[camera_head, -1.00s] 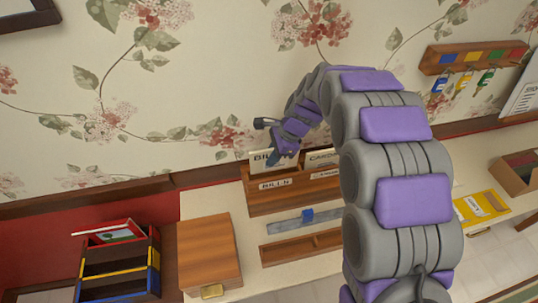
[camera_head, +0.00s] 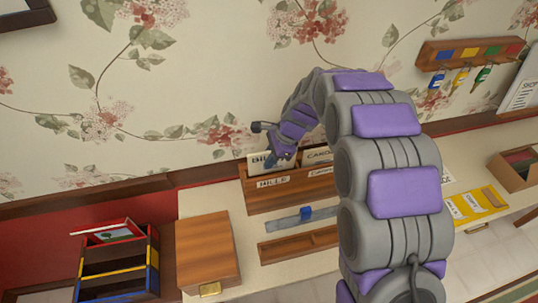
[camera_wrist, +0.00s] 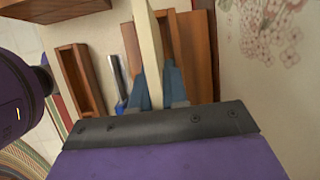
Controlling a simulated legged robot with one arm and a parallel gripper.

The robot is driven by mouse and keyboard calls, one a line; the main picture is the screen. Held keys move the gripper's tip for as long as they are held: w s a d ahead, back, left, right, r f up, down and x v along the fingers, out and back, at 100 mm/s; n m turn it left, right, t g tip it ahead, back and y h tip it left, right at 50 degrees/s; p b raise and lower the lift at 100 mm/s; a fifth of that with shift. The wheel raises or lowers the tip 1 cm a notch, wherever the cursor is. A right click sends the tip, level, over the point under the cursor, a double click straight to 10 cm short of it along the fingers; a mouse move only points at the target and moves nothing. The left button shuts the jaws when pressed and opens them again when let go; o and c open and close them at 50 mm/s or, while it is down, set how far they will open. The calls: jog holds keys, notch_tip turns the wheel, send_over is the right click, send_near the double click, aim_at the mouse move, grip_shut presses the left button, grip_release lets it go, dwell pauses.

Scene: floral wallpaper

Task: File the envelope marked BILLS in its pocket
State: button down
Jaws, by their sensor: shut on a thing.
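The white envelope marked BILLS (camera_head: 257,163) stands upright in the left pocket of the wooden letter holder (camera_head: 290,200), behind the front label that appears to read BILLS. Its lower part is hidden by the holder's front. My gripper (camera_head: 272,160) is shut on the envelope's upper part. In the wrist view the blue-grey fingertips (camera_wrist: 160,88) pinch the envelope (camera_wrist: 148,40), seen edge-on, beside the wooden holder (camera_wrist: 197,45). A second envelope or card (camera_head: 318,156) stands in the right pocket, partly hidden by my arm.
In front of the holder lie a grey ruler with a blue slider (camera_head: 305,213) and a shallow wooden tray (camera_head: 285,247). A wooden box (camera_head: 207,250) stands left. A key rack (camera_head: 470,55) hangs right. A yellow envelope (camera_head: 475,203) lies on the right of the shelf.

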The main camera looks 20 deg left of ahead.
aim_at(269, 170)
jog(key=shift+x, duration=1.05)
jog(key=shift+w+d+f, duration=0.15)
jog(key=shift+d+f, duration=0.25)
jog(key=shift+f, duration=0.3)
jog(key=c, duration=1.1)
grip_release()
jog(key=shift+a, duration=0.1)
jog(key=p+v, duration=0.3)
jog(key=v, duration=1.4)
jog(key=shift+w+r, duration=0.1)
jog(key=shift+r, duration=0.05)
